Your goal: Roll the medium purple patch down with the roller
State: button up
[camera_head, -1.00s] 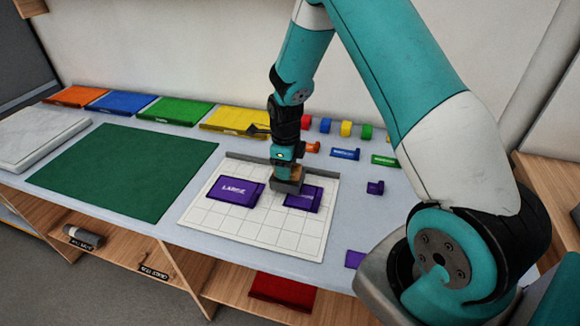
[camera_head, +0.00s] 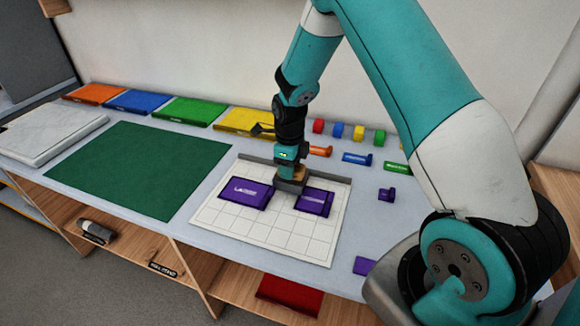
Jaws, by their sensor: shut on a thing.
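The medium purple patch (camera_head: 315,202) lies flat on the white gridded board (camera_head: 290,240), to the right of the large purple patch (camera_head: 246,193). My gripper (camera_head: 290,176) points down near the board's back edge, between the two patches. It is shut on a small grey and brown tool, apparently the roller (camera_head: 291,187). The tool is low, at the medium patch's upper left corner. I cannot tell whether it touches the patch or the board. My jaws hide part of the tool.
A dark bar (camera_head: 256,160) runs along the board's back edge. Small purple pieces (camera_head: 387,194) (camera_head: 363,265) lie to the right. A green mat (camera_head: 140,170) is on the left. My arm covers the right side.

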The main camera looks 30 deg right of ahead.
notch_tip(320, 180, up, 9)
jog(key=p, duration=0.5)
jog(key=shift+f+p, duration=0.2)
jog(key=shift+p, duration=0.15)
jog(key=shift+f, duration=0.1)
